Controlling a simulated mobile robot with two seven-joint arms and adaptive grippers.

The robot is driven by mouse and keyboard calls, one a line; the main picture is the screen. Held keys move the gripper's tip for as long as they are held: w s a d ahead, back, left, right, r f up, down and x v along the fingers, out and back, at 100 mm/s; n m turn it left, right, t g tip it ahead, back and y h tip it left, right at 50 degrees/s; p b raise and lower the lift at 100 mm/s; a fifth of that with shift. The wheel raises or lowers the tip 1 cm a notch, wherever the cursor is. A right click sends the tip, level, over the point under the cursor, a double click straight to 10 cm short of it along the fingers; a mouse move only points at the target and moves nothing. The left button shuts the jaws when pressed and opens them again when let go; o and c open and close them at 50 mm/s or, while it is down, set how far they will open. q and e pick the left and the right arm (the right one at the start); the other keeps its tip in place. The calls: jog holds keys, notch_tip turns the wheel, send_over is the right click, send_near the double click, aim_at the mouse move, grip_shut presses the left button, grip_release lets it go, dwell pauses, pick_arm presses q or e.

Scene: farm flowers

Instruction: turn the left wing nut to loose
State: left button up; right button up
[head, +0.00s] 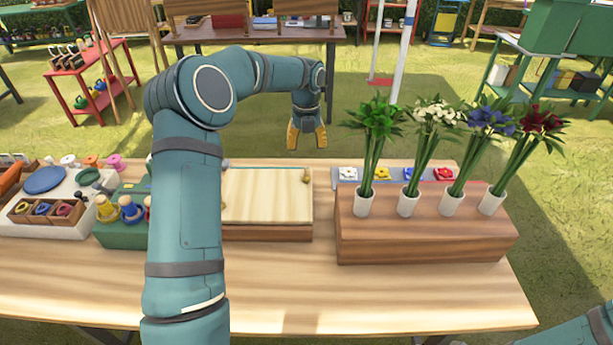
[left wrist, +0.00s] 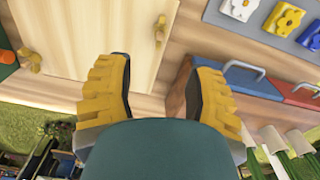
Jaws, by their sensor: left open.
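The wooden press board (head: 265,195) lies on the table, with its right wing nut (head: 306,176), small and brass-yellow, near its right edge. In the left wrist view the left wing nut (left wrist: 30,60) stands at the board's left side and the right wing nut (left wrist: 161,28) at its right. In the head view my left arm seems to hide the left wing nut. My right gripper is not in view.
A wooden box (head: 425,235) with several white vases of flowers stands to the right. Colored flower tiles (head: 382,173) lie behind it. The table front is clear.

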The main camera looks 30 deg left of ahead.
aim_at(306, 173)
pick_arm(q)
notch_tip(306, 173, down, 12)
jog(key=shift+r+b, duration=0.1)
jog(key=shift+b, duration=0.95)
grip_shut()
